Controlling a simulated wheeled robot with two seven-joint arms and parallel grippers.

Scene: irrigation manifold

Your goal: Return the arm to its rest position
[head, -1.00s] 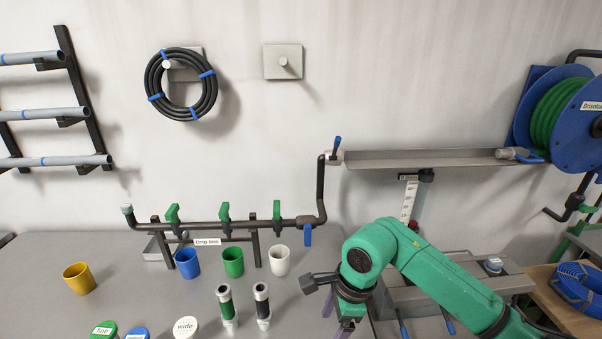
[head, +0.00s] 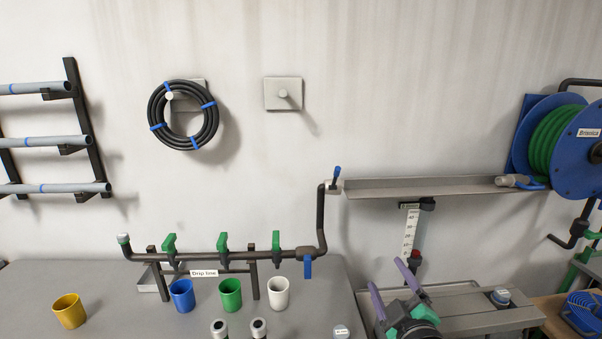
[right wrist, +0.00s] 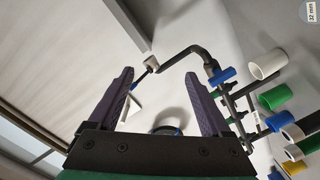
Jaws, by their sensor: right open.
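My right gripper (head: 385,274) shows at the bottom of the head view, right of centre. Its two purple fingers are spread and point up toward the wall, with nothing between them. In the right wrist view the open fingers (right wrist: 159,75) are also empty, with the manifold pipe (right wrist: 195,52) beyond them. Most of the right arm is out of the head view. My left gripper is in neither view.
The manifold (head: 222,254) with green valves stands at the table's back. Yellow (head: 69,311), blue (head: 182,295), green (head: 230,294) and white (head: 278,293) cups stand before it. A grey bench (head: 462,312) lies right of the gripper, below a wall shelf (head: 430,187).

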